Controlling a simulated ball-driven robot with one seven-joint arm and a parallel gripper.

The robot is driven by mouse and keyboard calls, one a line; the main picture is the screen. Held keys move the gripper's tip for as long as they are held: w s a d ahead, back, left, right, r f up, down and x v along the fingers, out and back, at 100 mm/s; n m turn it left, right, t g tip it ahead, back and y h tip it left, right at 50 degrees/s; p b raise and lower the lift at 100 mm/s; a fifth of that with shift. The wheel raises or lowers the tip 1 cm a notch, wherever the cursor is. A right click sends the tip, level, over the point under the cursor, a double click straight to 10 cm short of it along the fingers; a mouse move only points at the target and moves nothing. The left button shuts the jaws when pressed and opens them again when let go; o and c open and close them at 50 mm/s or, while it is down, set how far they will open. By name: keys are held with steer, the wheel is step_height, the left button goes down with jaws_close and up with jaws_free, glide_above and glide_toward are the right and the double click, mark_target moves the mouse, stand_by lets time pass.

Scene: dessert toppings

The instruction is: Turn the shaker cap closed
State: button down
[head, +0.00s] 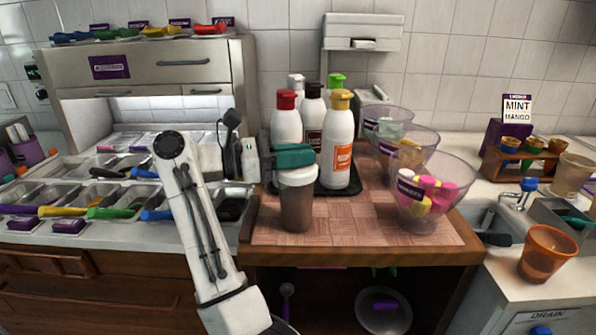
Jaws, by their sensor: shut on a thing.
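The shaker (297,205) stands upright near the front left of the wooden board. It has a smoky brown see-through body and a white cap (297,179). My gripper (299,159) reaches in from the left, its teal fingers at the top of the cap. It is shut on the cap. The fingers hide the cap's top, so I cannot tell how far the cap is turned.
Several sauce bottles (338,145) stand on a black tray close behind the shaker. Clear bowls (433,205) of colourful pieces line the board's right side. Topping bins (75,192) lie at the left. The board's front middle is free.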

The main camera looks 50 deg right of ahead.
steer(key=shift+m+g+y+b, duration=1.4)
steer(key=shift+g+y+b, duration=0.15)
steer(key=shift+b, duration=0.95)
steer(key=c, duration=1.2)
jaws_free()
steer(key=shift+o, duration=0.2)
